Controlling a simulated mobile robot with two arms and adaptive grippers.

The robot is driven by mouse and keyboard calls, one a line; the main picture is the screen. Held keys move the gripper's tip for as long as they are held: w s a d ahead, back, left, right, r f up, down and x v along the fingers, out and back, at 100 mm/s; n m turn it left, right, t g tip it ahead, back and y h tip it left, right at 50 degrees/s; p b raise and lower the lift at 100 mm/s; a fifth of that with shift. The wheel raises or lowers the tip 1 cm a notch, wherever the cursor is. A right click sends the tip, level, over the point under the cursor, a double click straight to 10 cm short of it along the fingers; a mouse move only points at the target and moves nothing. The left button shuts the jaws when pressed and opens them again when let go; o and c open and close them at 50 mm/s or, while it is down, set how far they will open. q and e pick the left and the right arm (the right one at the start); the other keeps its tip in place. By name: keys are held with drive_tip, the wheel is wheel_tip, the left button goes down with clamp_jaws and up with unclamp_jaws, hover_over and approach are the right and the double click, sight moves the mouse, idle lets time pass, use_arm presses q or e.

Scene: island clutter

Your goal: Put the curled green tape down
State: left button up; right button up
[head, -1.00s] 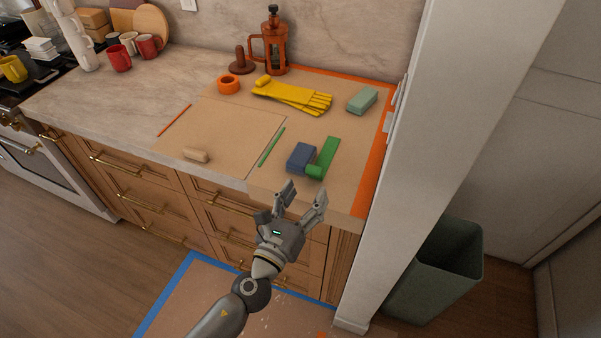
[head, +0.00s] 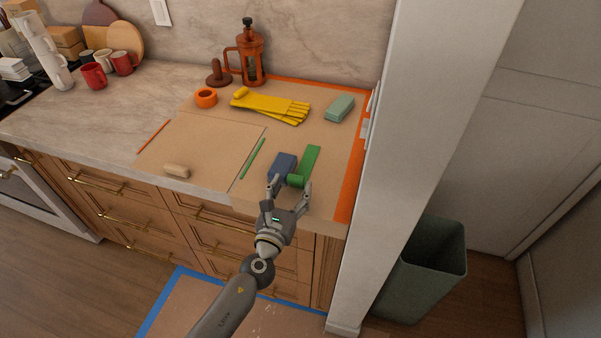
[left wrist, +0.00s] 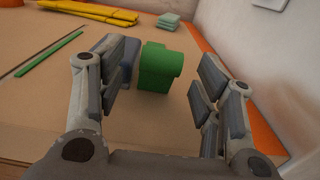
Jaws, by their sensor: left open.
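The curled green tape (head: 306,164) lies on the brown board at the counter's front right. Its curled end faces my left gripper (head: 288,188). In the left wrist view the green tape (left wrist: 160,68) shows between the open fingers of my left gripper (left wrist: 170,88), a little beyond the tips, and I see no contact. A blue block (head: 282,166) sits just left of the tape; in the left wrist view it is partly hidden behind the left finger (left wrist: 110,75). My right gripper is not in view.
A thin green stick (head: 253,158), yellow gloves (head: 275,106), an orange tape roll (head: 206,98), a pale green block (head: 340,108) and a beige roll (head: 176,171) lie around. A white wall edge (head: 390,170) bounds the right side. A bin (head: 425,270) stands on the floor.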

use_arm(q)
drive_tip(key=shift+w+d, duration=0.1)
drive_tip(key=shift+w, duration=0.25)
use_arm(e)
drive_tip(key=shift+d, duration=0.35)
use_arm(q)
drive_tip(key=shift+c, duration=0.2)
drive_tip(key=c, duration=0.8)
drive_tip(key=shift+r, duration=0.15)
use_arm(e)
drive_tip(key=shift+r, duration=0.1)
